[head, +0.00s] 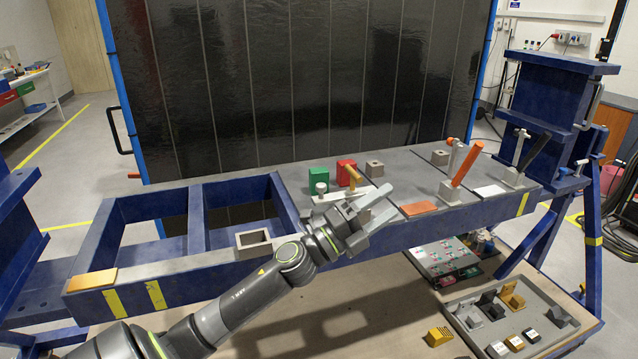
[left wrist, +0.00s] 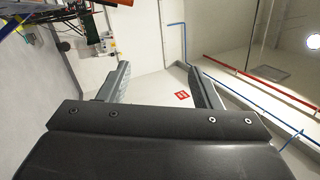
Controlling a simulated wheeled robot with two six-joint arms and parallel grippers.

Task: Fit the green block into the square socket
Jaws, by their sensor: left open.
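The green block (head: 319,178) stands upright on the grey top of the blue jig frame, left of a red block (head: 346,172). Smaller grey blocks with square openings (head: 375,168) (head: 440,157) stand farther back; I cannot tell which socket the task means. My left gripper (head: 384,204) is open in front of the clamp plate, to the right of and nearer than the green block. Its spread fingers also show in the left wrist view (left wrist: 157,70), with nothing between them. My right gripper is not in view.
A toggle clamp with a tan handle (head: 353,176) stands beside the blocks. An orange-handled clamp (head: 467,165) and a black-handled clamp (head: 533,150) rise at the right. An orange plate (head: 418,208) lies flat. A dark panel (head: 300,80) closes off the back.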

